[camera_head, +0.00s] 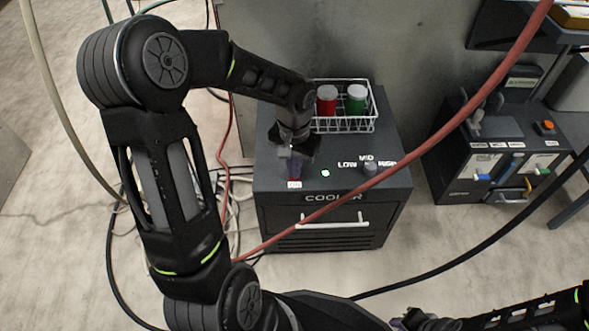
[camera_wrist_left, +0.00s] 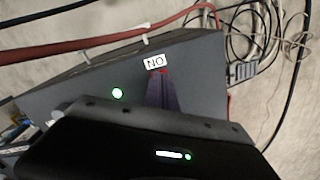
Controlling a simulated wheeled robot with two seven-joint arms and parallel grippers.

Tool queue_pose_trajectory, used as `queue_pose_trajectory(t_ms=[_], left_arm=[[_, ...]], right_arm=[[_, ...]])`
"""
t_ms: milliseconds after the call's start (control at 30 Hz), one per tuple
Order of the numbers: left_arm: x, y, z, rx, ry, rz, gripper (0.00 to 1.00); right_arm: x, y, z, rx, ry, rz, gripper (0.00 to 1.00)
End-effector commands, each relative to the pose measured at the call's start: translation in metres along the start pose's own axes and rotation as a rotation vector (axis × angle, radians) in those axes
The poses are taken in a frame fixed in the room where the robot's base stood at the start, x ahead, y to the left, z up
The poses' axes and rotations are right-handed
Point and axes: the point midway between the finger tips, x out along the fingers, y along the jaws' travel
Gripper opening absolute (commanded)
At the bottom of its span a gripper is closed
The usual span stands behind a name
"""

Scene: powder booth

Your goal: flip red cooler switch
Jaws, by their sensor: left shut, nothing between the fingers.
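The cooler (camera_head: 330,215) is a dark box with a front handle, and its top panel faces up. My left gripper (camera_head: 294,178) reaches down over the left part of that panel, just behind the white ON label (camera_head: 294,184). Its fingers are shut and empty. In the left wrist view the dark fingertips (camera_wrist_left: 160,76) are at the ON label (camera_wrist_left: 154,61). A thin strip of the red switch (camera_wrist_left: 161,71) shows between them; the rest is hidden, so its position and any contact cannot be told. A green light (camera_head: 325,173) glows beside it.
A LOW-MID-HIGH knob (camera_head: 369,169) is to the right. A red hose (camera_head: 430,140) crosses the view. Another control box (camera_head: 455,165) stands right.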

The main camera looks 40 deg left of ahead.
Motion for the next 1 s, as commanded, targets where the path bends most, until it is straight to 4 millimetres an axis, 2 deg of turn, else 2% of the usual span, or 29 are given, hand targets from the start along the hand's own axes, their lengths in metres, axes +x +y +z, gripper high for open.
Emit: queue_pose_trajectory(t_ms=[700, 1000], left_arm=[[-0.064, 0.000, 0.000, 0.001, 0.001, -0.001, 0.00], [-0.068, 0.000, 0.000, 0.000, 0.000, 0.000, 0.00]], right_arm=[[-0.051, -0.018, -0.003, 0.000, 0.000, 0.000, 0.20], [-0.054, -0.020, -0.003, 0.000, 0.000, 0.000, 0.20]])
